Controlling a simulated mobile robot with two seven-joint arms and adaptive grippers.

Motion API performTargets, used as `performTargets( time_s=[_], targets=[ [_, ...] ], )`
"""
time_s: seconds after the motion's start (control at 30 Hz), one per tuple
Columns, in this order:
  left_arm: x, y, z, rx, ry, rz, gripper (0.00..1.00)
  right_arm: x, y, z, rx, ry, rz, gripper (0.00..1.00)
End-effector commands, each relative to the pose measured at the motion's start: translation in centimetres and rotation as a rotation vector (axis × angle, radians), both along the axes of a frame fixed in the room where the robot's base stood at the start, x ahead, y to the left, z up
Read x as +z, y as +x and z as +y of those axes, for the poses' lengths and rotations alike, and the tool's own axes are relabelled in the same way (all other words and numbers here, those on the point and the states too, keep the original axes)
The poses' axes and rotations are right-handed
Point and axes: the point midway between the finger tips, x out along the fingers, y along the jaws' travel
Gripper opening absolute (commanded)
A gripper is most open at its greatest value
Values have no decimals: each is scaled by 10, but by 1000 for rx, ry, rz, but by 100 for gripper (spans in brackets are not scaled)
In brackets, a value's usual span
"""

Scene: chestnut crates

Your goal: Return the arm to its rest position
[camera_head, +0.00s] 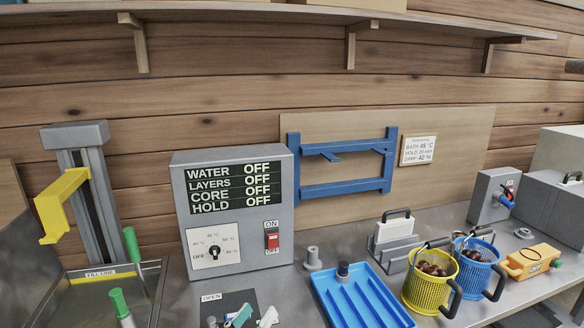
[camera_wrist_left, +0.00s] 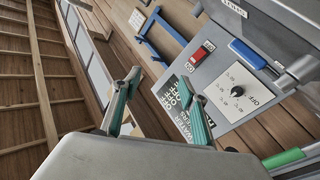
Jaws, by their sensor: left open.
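My left gripper (camera_head: 254,316) shows at the bottom edge of the head view, its teal-padded fingertips in front of a dark panel marked OPEN. The rest of the arm is out of that view. In the left wrist view the left gripper (camera_wrist_left: 160,82) has its two fingers spread, with nothing between them. It is near the grey control box (camera_head: 236,210), whose dial and red switch (camera_wrist_left: 196,58) appear beyond the fingers. The box's display reads OFF on every line. My right gripper is in neither view.
A tank (camera_head: 155,290) with green-handled tools stands left of the box. To the right are a blue tray (camera_head: 365,300), a yellow basket (camera_head: 428,290) and blue basket (camera_head: 488,270) holding chestnuts, and a yellow device (camera_head: 532,260). A blue frame (camera_head: 345,188) hangs behind.

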Motion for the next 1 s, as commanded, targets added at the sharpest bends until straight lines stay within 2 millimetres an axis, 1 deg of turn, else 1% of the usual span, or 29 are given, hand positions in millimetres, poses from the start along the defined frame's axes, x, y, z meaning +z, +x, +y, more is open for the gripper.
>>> performTargets(
  time_s=[0.03, 0.07, 0.17, 0.2, 0.27, 0.3, 0.37, 0.4, 0.5, 0.6, 0.8, 1.0],
  targets=[
    [-16, -13, 2, -17, 115, 24, 43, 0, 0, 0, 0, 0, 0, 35],
    [-27, -20, 4, -26, 187, 42, 43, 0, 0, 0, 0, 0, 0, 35],
    [-64, -43, 21, -40, 424, 115, 43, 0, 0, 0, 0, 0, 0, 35],
    [-78, -52, 33, -40, 519, 151, 43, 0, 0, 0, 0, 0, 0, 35],
    [-100, -67, 55, -32, 663, 212, 43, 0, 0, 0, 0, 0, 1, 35],
    [-113, -78, 73, -23, 756, 257, 43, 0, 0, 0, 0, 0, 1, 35],
    [-129, -94, 101, -3, 888, 327, 43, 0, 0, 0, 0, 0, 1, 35],
    [-137, -105, 120, 11, 965, 371, 43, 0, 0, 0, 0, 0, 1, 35],
    [-148, -126, 160, 49, 1109, 462, 43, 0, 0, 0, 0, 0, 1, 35],
    [-152, -143, 191, 81, 1210, 533, 43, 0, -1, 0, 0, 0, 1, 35],
    [-152, -173, 239, 139, 1359, 648, 43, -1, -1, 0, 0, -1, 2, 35],
    [-144, -200, 279, 197, 1476, 747, 43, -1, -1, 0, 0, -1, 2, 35]
  ],
)
